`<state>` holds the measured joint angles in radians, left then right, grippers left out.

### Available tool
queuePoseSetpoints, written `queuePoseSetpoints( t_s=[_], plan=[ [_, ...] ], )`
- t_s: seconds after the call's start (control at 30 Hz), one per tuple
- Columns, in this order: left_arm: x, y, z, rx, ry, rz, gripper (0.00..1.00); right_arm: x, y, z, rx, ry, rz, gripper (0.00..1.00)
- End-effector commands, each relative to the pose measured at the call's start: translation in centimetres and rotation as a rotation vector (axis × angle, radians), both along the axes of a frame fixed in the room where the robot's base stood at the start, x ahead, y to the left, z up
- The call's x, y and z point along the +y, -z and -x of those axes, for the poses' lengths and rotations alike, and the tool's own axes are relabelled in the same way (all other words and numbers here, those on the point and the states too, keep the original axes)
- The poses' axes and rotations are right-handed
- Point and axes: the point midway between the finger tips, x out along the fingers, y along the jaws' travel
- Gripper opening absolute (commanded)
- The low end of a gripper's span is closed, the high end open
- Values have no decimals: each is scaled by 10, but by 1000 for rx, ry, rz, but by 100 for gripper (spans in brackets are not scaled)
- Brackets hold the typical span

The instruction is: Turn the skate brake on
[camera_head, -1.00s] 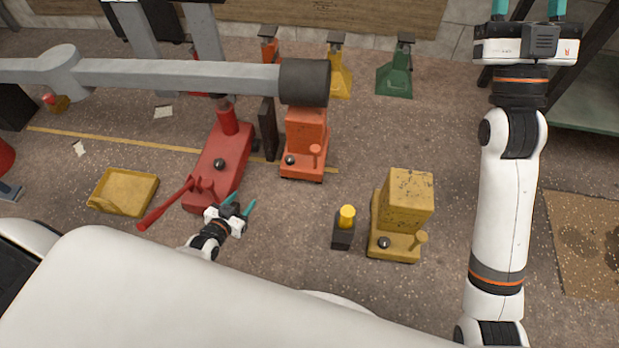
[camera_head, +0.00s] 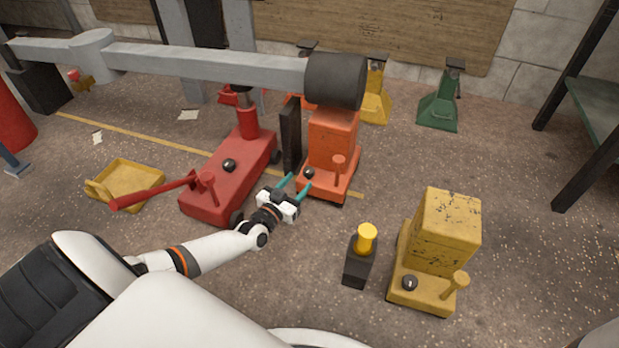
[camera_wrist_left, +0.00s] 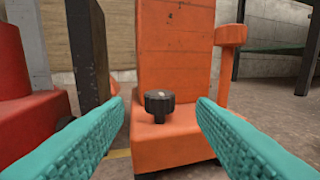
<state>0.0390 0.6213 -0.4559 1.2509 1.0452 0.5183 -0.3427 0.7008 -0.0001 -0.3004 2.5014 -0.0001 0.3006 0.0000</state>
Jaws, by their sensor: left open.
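An orange skate (camera_head: 330,160) stands on the floor at the centre, under the end of the grey beam. It has a black knob (camera_head: 308,173) on its low front step and an orange handle (camera_head: 339,163) at its right. My left gripper (camera_head: 297,187) is open and empty just in front of this skate. In the left wrist view, the black knob (camera_wrist_left: 159,103) shows between the two teal fingers, beyond their tips and apart from them. The orange handle (camera_wrist_left: 231,36) shows there at upper right. Which part is the brake cannot be told. My right gripper is out of view.
A red jack (camera_head: 232,172) with a long handle stands left of the skate. A dark upright plate (camera_head: 290,135) stands between them. A yellow block unit (camera_head: 445,230) and a small yellow-topped post (camera_head: 362,258) stand at right front. A yellow tray (camera_head: 128,183) lies left.

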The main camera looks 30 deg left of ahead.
Motion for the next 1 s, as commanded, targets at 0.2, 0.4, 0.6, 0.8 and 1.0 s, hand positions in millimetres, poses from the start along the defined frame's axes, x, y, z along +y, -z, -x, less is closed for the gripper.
queuePoseSetpoints(
  t_s=[0.2, 0.4, 0.6, 0.8, 1.0],
  plan=[
    [1, 5, -42, -3, -1, -1, 51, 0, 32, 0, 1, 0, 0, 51],
    [1, 3, -62, 0, -1, -1, 51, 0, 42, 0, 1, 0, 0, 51],
    [1, 1, -66, 2, -1, -1, 51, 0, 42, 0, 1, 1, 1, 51],
    [1, 1, -65, 2, -1, -1, 43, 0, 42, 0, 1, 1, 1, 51],
    [1, 1, -65, 1, -1, 0, 10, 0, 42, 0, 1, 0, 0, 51]
  ],
)
